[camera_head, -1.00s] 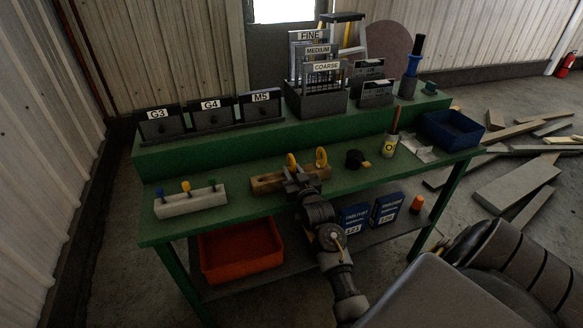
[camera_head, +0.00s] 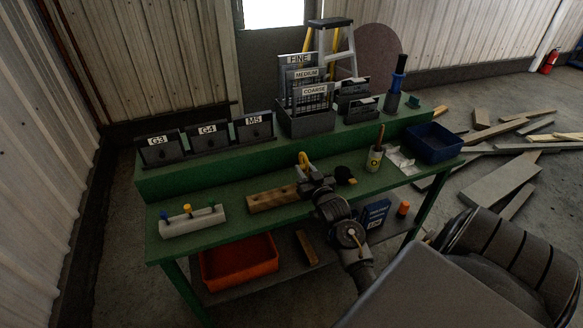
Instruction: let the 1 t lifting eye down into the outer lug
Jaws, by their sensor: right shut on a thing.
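My right gripper (camera_head: 310,178) is over the green bench at the right end of a wooden block (camera_head: 268,201). The rating mark is too small to read. I cannot make out the outer lug. My left gripper is not in view.
On the bench are a pale rack (camera_head: 193,222) with coloured pegs at left, a black and yellow piece (camera_head: 344,175) close right of the gripper, a pot (camera_head: 375,158) and a blue bin (camera_head: 434,142). An orange tray (camera_head: 240,262) sits below.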

